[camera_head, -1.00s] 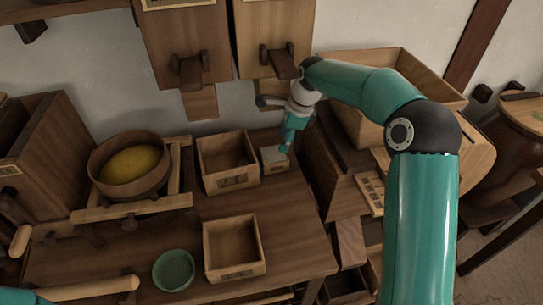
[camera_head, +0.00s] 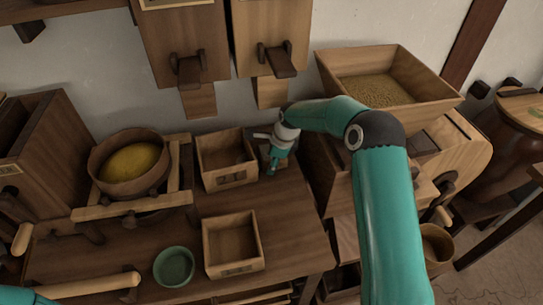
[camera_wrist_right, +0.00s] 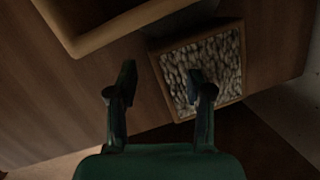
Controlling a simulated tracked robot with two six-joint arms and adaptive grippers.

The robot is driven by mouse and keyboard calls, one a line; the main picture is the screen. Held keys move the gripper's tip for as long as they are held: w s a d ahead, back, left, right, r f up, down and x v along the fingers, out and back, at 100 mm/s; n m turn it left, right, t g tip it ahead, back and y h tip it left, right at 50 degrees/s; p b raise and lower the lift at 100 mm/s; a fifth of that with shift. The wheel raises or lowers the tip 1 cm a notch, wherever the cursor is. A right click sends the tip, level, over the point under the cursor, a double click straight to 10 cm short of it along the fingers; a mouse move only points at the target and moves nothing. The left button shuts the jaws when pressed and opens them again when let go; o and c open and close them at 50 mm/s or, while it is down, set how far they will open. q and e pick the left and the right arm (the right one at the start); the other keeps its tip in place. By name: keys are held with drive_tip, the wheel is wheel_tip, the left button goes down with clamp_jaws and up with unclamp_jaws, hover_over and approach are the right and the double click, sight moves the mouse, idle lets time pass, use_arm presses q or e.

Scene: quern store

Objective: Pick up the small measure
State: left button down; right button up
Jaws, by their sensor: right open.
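The small measure is a little square wooden box, filled with pale seed-like pieces in the right wrist view (camera_wrist_right: 163,88). In the head view it stands at the right of the back wooden box, mostly hidden by my right gripper (camera_head: 272,167). That gripper is open and points down over it. In the wrist view its fingers (camera_wrist_right: 161,78) are apart with nothing between them held; one overlaps the measure's contents, the other lies left of its wall. I cannot tell the height gap. My left gripper is out of view.
The back wooden box (camera_head: 225,181) stands close left of the measure. A front wooden box (camera_head: 235,268), a green bowl (camera_head: 174,267) and a round sieve with yellow meal (camera_head: 131,163) share the table. A grain-filled hopper (camera_head: 440,95) is at right.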

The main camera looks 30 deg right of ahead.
drive_tip(key=shift+w+f, duration=0.1)
drive_tip(key=shift+f, duration=0.35)
drive_tip(key=shift+c, duration=0.2)
clamp_jaws()
drive_tip(key=shift+r, duration=0.1)
